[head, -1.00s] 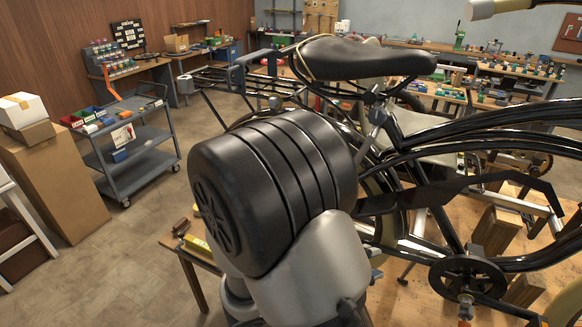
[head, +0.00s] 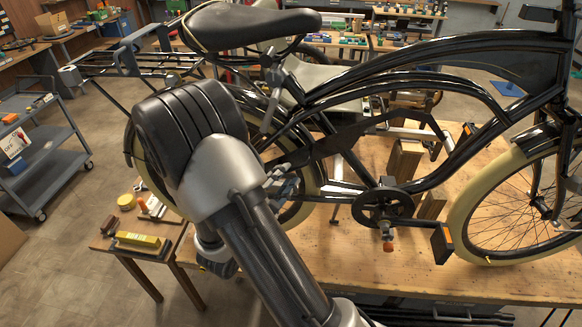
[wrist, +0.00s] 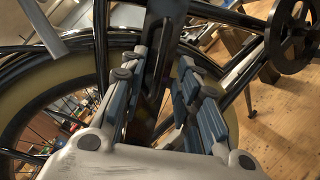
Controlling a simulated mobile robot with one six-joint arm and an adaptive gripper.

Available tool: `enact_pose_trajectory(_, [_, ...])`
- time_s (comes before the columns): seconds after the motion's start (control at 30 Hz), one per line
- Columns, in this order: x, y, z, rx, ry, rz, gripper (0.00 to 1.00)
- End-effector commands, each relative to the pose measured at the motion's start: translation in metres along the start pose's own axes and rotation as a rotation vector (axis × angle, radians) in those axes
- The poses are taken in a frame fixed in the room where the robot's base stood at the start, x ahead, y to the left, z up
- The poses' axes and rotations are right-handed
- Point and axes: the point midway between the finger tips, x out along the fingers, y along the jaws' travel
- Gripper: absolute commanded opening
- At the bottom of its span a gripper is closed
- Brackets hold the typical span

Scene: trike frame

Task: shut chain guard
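The chain guard (head: 345,138) is a long dark plate on the bicycle's near side. In the head view it slants up to the right, above the chainring (head: 388,207), with its hooked front end raised. My gripper (head: 285,182) is at the guard's rear, by the rear wheel, partly hidden behind my arm. In the wrist view my gripper (wrist: 166,68) has its two fingers apart. A dark piece (wrist: 155,62) that looks like the guard's rear end lies between them. I cannot tell whether the fingers touch it. The chainring also shows in the wrist view (wrist: 292,38).
The black trike frame (head: 455,160) stands over a wooden bench (head: 370,265), with wooden blocks (head: 404,160) under it. The saddle (head: 250,25) is above my arm. A grey cart (head: 40,150) stands on the floor at left.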

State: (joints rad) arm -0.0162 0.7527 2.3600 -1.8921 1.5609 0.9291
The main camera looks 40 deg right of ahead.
Motion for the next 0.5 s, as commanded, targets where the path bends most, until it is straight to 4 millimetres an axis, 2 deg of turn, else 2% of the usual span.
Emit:
enact_pose_trajectory(0.03, [0.01, 0.0, 0.002, 0.001, -0.005, -0.003, 0.29])
enact_pose_trajectory(0.2, [0.033, 0.0, 0.001, 0.001, -0.003, -0.001, 0.29])
enact_pose_trajectory(0.5, [0.043, 0.0, 0.0, 0.0, 0.0, 0.0, 0.29])
